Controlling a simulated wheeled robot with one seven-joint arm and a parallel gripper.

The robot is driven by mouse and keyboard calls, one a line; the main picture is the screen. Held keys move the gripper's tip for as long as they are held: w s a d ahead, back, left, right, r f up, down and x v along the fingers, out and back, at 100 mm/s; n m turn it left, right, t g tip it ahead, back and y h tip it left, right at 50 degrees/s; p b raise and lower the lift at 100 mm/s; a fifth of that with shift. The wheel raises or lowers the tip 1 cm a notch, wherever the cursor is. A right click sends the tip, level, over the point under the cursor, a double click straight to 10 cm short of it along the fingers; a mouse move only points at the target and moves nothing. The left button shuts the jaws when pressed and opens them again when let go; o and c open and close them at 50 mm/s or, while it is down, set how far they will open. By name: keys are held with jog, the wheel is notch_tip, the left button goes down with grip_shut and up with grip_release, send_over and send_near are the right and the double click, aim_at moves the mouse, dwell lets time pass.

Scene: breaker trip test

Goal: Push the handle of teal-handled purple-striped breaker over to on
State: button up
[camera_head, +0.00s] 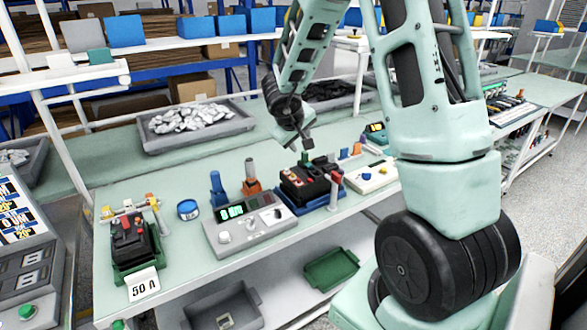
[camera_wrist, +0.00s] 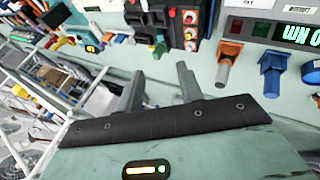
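A black breaker (camera_head: 300,184) sits in a blue holder on the bench, right of the grey meter box. A small teal-green handle (camera_head: 305,157) stands up at its back edge. In the wrist view a green handle (camera_wrist: 158,46) juts from a dark breaker body (camera_wrist: 154,18). I cannot make out a purple stripe. My gripper (camera_head: 300,143) hangs just above and behind the handle; I cannot tell whether it touches. In the wrist view my gripper's fingers (camera_wrist: 160,72) are apart with nothing between them, pointing toward the green handle.
A grey meter box (camera_head: 250,230) with a green display stands left of the breaker. Another black breaker (camera_head: 130,240) with a 50 A card is at the far left. A red-topped post (camera_head: 334,190) and blue and orange handled tools (camera_head: 251,178) stand close by.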

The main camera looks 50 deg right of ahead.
aim_at(308, 165)
jog(key=b+x, duration=0.3)
jog(key=x, duration=1.3)
jog(key=shift+w+d+f+b, duration=0.1)
jog(key=shift+f+b, duration=0.05)
jog(key=shift+b, duration=0.25)
grip_shut()
